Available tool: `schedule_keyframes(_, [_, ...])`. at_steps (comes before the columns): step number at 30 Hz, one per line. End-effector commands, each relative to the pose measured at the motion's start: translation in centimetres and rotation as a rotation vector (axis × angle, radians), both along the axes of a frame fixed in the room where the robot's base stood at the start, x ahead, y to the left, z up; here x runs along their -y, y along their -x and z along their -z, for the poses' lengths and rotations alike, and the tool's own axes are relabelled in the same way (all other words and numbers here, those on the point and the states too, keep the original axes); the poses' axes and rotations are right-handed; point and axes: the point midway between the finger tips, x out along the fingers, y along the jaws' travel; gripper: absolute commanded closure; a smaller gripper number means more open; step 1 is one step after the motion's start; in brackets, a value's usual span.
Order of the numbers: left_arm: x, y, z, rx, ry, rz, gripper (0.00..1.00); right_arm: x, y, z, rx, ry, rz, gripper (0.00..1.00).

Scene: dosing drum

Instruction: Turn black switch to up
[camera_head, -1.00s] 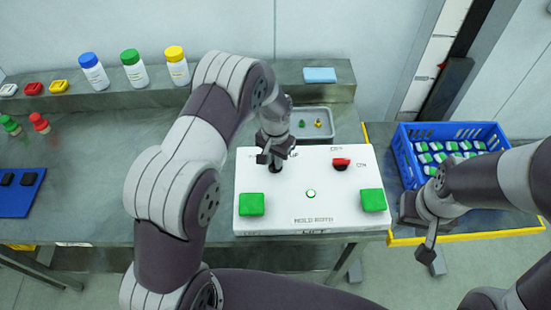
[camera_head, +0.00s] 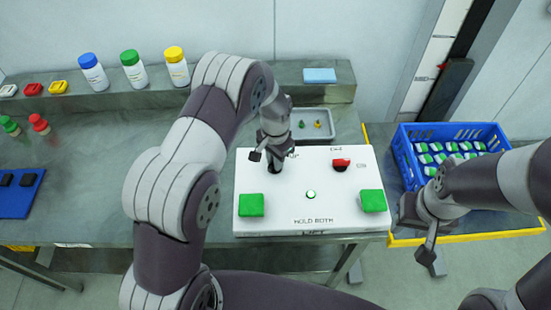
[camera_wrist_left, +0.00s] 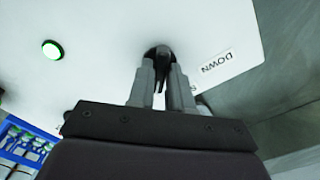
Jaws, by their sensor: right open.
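The white control panel (camera_head: 310,185) lies on the steel table. The black switch (camera_wrist_left: 158,50) is between the fingertips of my left gripper (camera_wrist_left: 160,72) in the left wrist view, with a finger against each side. The gripper looks shut on it. A DOWN label (camera_wrist_left: 216,63) is to the right of the switch there. In the head view my left gripper (camera_head: 270,156) is over the panel's upper left and mostly hides the switch, beside a partly covered UP label. The switch's exact angle is hard to see. My right gripper (camera_head: 418,235) is open and empty, right of the panel.
The panel also has a red switch (camera_head: 341,164), two green buttons (camera_head: 251,205) (camera_head: 373,201) and a small lit green button (camera_head: 311,194). A blue crate (camera_head: 446,133) of bottles stands at right. A grey tray (camera_head: 314,124) is behind the panel.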

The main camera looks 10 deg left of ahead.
Motion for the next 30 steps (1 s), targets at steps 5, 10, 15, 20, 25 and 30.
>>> schedule_keyframes(5, [0.0,0.0,0.0,0.001,0.000,-0.002,0.60,0.0,0.0,0.0,0.000,0.000,0.000,0.57])
schedule_keyframes(10, [0.0,0.0,-0.1,0.001,0.000,-0.002,0.60,0.0,0.0,0.0,0.000,0.000,0.000,0.57])
schedule_keyframes(15, [0.0,-0.1,-2.4,0.005,0.002,-0.003,0.60,0.0,0.0,0.8,0.000,0.000,0.000,0.57])
schedule_keyframes(20, [0.0,-0.1,-6.9,0.007,0.002,-0.002,0.60,0.0,0.0,1.8,0.000,0.000,0.000,0.57])
schedule_keyframes(25, [0.0,0.0,-10.8,0.005,0.001,-0.002,0.60,0.0,0.0,2.4,0.000,0.000,0.000,0.57])
schedule_keyframes(30, [0.0,0.1,-12.6,0.002,0.001,-0.002,0.60,0.0,0.0,2.5,0.000,0.000,0.000,0.57])
